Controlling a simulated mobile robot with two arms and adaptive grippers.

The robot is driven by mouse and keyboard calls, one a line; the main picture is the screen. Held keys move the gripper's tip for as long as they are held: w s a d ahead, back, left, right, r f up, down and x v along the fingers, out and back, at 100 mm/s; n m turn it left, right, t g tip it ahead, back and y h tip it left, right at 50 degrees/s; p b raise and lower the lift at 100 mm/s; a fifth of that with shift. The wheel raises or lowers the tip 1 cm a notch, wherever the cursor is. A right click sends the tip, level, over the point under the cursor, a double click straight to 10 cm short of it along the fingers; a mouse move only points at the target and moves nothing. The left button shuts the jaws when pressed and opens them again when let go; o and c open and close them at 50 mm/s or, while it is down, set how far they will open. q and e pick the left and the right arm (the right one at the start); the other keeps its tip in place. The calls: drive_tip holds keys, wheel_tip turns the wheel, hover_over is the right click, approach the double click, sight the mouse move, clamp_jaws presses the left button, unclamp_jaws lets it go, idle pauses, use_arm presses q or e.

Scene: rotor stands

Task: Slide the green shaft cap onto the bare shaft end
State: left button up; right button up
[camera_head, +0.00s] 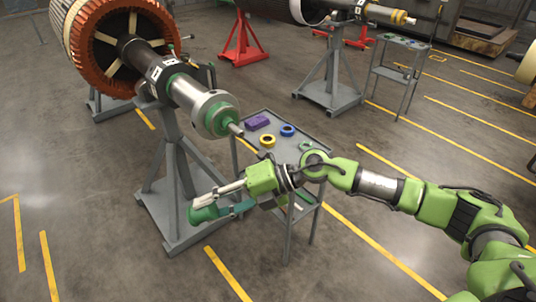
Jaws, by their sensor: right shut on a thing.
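My right gripper (217,199) reaches in from the right and is shut on the green shaft cap (200,214). The cap is held low, in front of the stand's legs and well above the floor; the fingers partly hide it. The near rotor's shaft (192,95) slopes down to the right, with a grey collar and a green ring near its end. The thin bare shaft end (236,129) sticks out above the cap and a little to its right, clear of the gripper. My left gripper is not in view.
A grey stand (172,150) bears the rotor. A small grey cart (306,126) beside it holds a purple block (258,122), a yellow ring (267,141) and a blue ring (288,130); my right arm passes over its front. Another rotor stand (330,80) is behind.

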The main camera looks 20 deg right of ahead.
drive_tip(key=w+d+r+m+t, duration=0.1)
drive_tip(key=w+d+m+t, duration=0.2)
drive_tip(key=w+m+t, duration=0.15)
drive_tip(key=m+t+h, duration=0.7)
drive_tip(key=t, duration=0.3)
approach(242, 134)
drive_tip(key=shift+p+x, duration=0.65)
drive_tip(key=shift+x, duration=0.75)
drive_tip(key=shift+d, duration=0.15)
drive_tip(key=shift+w, duration=0.25)
drive_tip(key=shift+w+a, duration=0.2)
drive_tip(key=shift+w, duration=0.05)
drive_tip(key=shift+x, duration=0.8)
drive_tip(key=shift+b+x, duration=0.35)
drive_tip(key=shift+x, duration=0.75)
drive_tip(key=shift+w+a, duration=0.15)
drive_tip(key=shift+w, duration=0.25)
idle(0.3)
